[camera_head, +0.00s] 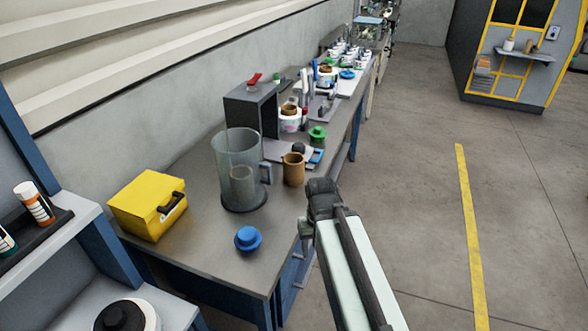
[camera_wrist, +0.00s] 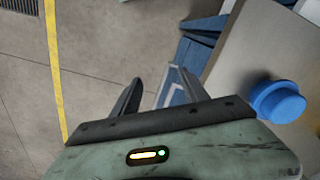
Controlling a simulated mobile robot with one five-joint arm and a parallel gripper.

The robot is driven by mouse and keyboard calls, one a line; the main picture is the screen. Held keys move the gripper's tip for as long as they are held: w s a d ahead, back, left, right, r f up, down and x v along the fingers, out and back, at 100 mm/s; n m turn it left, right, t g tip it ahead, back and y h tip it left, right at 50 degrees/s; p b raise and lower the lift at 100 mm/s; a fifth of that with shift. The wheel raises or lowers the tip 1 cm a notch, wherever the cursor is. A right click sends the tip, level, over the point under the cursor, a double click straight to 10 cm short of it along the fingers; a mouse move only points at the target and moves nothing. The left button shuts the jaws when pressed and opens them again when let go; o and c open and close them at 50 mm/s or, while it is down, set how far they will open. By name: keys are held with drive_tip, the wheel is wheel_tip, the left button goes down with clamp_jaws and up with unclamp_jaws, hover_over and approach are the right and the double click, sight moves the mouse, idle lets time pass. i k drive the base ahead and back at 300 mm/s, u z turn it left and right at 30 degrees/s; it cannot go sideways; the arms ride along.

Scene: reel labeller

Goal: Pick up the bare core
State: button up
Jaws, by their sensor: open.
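A brown open-topped cylinder (camera_head: 293,170), which looks like the bare core, stands upright on the workbench (camera_head: 205,225) in the head view. It is just right of a clear jug (camera_head: 238,150) with a handle. A paler cylinder shows through the jug wall. My gripper (camera_wrist: 153,76) is open and empty in the wrist view, its fingers over the floor and the bench's blue frame. In the head view my arm's end is at the bench's right edge, nearer than the brown cylinder. The brown cylinder is not in the wrist view.
A blue knobbed piece (camera_head: 248,238) lies near the bench's front edge; it also shows in the wrist view (camera_wrist: 277,102). A yellow case (camera_head: 148,204) is at left. A dark box (camera_head: 250,108), a white reel (camera_head: 291,120) and a green knobbed piece (camera_head: 317,136) stand behind. Floor at right is clear.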

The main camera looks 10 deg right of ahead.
sight(294, 169)
drive_tip(key=u, duration=3.85)
drive_tip(key=k, duration=2.55)
drive_tip(key=z, duration=1.35)
drive_tip(key=i, duration=1)
drive_tip(key=u, duration=0.1)
